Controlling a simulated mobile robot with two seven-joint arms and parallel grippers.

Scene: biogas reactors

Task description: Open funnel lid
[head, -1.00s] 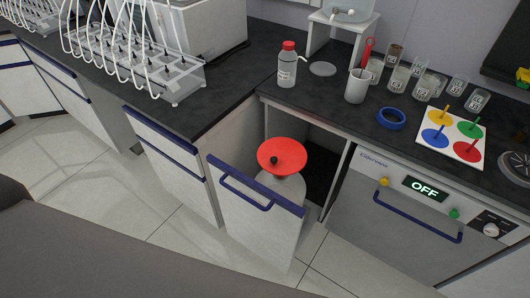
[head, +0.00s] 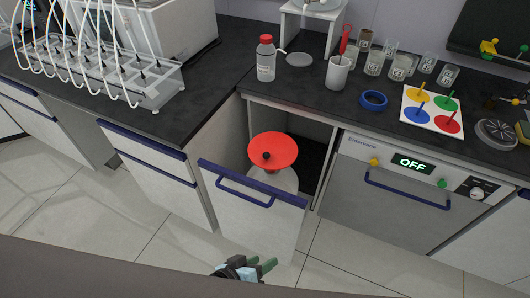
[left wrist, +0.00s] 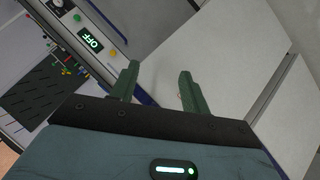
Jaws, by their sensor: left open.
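The container stands behind the front of a pulled-out drawer (head: 250,208) with a blue handle. The lid is closed as far as I can see. My left gripper (head: 266,265) is low at the bottom of the head view, in front of the drawer and well below the lid. In the left wrist view its two green fingers (left wrist: 158,82) are apart with nothing between them. The right gripper is out of view.
A washer (head: 390,185) reading OFF stands right of the drawer. The floor in front is clear.

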